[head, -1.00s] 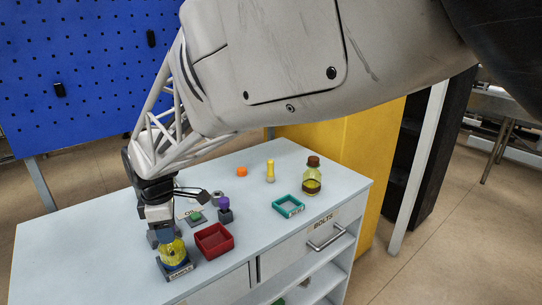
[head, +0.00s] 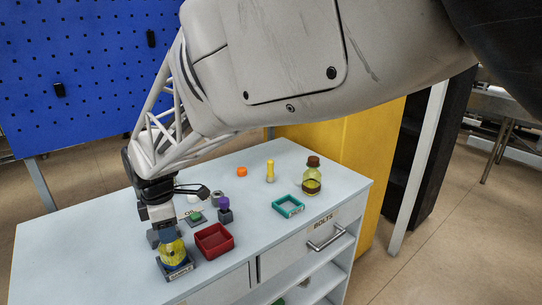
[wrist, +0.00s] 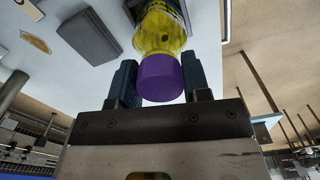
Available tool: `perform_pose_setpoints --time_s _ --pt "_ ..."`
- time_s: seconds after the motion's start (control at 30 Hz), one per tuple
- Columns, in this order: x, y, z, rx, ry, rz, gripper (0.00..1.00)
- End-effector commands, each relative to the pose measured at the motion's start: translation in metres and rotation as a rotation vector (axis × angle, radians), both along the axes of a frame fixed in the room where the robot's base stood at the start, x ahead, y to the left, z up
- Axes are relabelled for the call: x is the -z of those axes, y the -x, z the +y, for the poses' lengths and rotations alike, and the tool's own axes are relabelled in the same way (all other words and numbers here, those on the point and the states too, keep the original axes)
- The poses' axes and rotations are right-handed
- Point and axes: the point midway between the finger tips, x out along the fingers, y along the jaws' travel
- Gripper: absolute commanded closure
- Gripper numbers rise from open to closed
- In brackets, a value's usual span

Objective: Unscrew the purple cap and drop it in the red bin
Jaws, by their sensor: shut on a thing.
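The purple cap (wrist: 160,78) sits on the neck end of a yellow bottle (wrist: 166,30), between the two fingers of my gripper (wrist: 160,82) in the wrist view. My gripper (head: 166,236) is shut on the cap from above; in the head view the fingers hide the cap. The yellow bottle (head: 173,253) stands upright on a dark labelled base (head: 176,272) at the front left of the table. The red bin (head: 214,241) is just right of the bottle and looks empty.
Further back are a teal tray (head: 288,206), a brown-capped bottle (head: 312,180), a yellow piece (head: 270,172) and an orange piece (head: 241,171). The table's left part is clear.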

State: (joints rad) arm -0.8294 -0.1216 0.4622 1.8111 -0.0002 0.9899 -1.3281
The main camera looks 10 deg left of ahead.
Motion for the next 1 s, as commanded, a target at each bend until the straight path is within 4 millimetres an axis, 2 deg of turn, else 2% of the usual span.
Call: perform_pose_setpoints --time_s 0.2,0.63,1.0 --pt "-0.0001 0.0000 0.0000 -0.100 0.000 0.000 0.72" --pt "-0.0001 0.0000 0.0000 -0.136 0.000 0.000 0.72" --pt "-0.0002 0.0000 0.0000 -0.273 0.000 0.000 0.72"
